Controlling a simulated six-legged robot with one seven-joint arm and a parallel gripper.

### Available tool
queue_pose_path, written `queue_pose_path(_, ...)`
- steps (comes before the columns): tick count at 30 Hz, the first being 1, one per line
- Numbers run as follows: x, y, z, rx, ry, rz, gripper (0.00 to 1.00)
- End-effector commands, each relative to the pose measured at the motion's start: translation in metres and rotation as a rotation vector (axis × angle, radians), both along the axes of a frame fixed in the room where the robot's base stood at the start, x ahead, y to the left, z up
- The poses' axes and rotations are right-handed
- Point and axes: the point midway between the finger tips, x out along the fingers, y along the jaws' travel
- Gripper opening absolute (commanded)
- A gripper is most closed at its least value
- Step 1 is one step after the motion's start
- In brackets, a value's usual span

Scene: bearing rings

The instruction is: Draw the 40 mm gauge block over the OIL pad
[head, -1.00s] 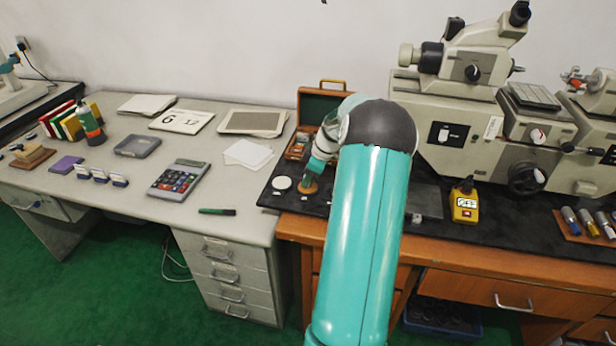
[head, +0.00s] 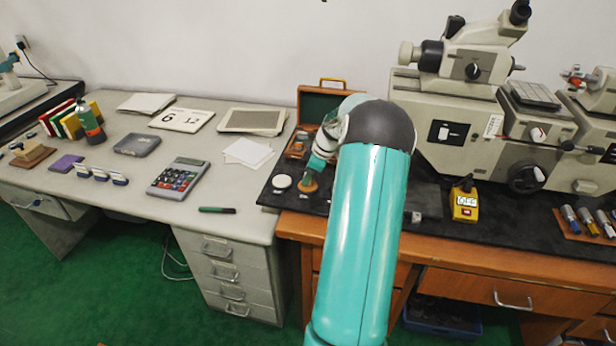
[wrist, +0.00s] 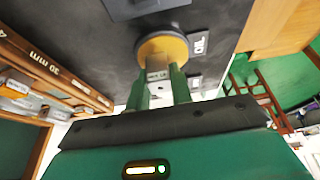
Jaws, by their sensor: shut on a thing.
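The gauge block (wrist: 157,75) is a small pale metal block with a marking too small to read surely. My gripper (wrist: 160,84) has its two green fingers shut on it. The block is at the round amber OIL pad (wrist: 160,48), at its near edge in the wrist view; I cannot tell whether it touches. The OIL label (wrist: 198,44) lies beside the pad. In the head view the amber pad (head: 308,185) shows under my gripper (head: 311,178), and the block is too small or hidden to make out.
A white round pad (head: 282,182) lies left of the amber one on the black mat. An open wooden case (head: 322,103) stands behind; its labelled slots (wrist: 45,68) show at left in the wrist view.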

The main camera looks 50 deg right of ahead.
Motion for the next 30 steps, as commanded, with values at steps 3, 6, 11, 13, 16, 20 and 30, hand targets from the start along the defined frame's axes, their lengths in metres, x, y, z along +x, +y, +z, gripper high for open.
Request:
queue_pose_path(3,0.001,-0.003,0.0,-0.001,0.0,0.0,0.0)
queue_pose_path(6,0.001,-0.004,0.0,0.0,0.001,0.0,0.0)
queue_pose_path(11,0.001,-0.002,0.0,0.0,0.001,0.0,0.0)
queue_pose_path(13,0.0,0.0,0.0,0.0,0.001,0.0,0.0)
queue_pose_path(16,-0.002,0.004,0.0,0.001,0.001,0.002,0.0)
queue_pose_path(20,-0.003,0.007,0.0,0.0,0.0,0.001,0.0)
queue_pose_path(30,-0.007,0.017,0.0,0.0,0.0,0.001,0.0)
